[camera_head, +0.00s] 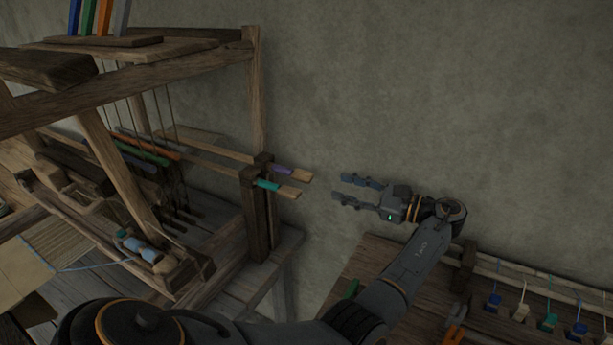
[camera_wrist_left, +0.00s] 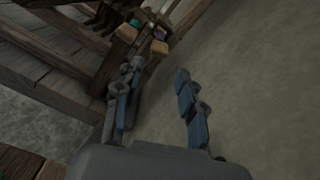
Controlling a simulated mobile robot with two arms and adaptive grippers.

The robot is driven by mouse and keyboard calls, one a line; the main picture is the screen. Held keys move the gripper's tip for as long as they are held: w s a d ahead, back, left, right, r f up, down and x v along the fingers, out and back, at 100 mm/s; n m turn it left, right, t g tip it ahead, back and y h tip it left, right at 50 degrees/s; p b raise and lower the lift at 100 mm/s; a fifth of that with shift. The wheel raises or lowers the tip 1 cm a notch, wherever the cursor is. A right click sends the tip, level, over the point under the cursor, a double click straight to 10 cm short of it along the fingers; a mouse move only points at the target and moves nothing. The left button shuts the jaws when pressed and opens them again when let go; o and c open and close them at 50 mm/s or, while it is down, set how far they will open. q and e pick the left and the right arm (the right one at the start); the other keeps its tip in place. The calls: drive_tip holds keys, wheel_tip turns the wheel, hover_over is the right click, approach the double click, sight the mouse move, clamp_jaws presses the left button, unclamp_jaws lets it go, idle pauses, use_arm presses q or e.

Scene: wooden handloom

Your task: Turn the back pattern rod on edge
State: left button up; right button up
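Two wooden pattern rods stick out to the right from the loom's post. The back rod has a purple band and a bare wooden end (camera_head: 302,176); the front rod has a teal band (camera_head: 267,185). Both look flat, though the tilt is hard to judge. My left gripper (camera_head: 340,187) is open and empty, just right of the rod ends, fingers pointing at them and not touching. In the left wrist view, the back rod's end (camera_wrist_left: 159,48) and the front rod's end (camera_wrist_left: 126,33) lie beyond the open fingers (camera_wrist_left: 160,70). My right gripper is not visible.
The wooden loom frame (camera_head: 253,90) fills the left, with coloured bars inside. A wooden bench (camera_head: 375,258) stands at lower right, with a rail of hanging coloured yarn tags (camera_head: 549,320). The plain wall (camera_head: 430,90) is behind, with free space around the gripper.

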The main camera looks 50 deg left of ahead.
sight(312, 178)
use_arm(q)
drive_tip(key=p+x, duration=0.1)
drive_tip(key=x, duration=0.9)
drive_tip(key=shift+a+p, duration=0.15)
drive_tip(key=shift+p, duration=0.2)
drive_tip(key=shift+s+a+f, duration=0.1)
drive_tip(key=shift+s+a, duration=0.05)
drive_tip(key=shift+a, duration=0.55)
drive_tip(key=shift+c, duration=0.2)
clamp_jaws()
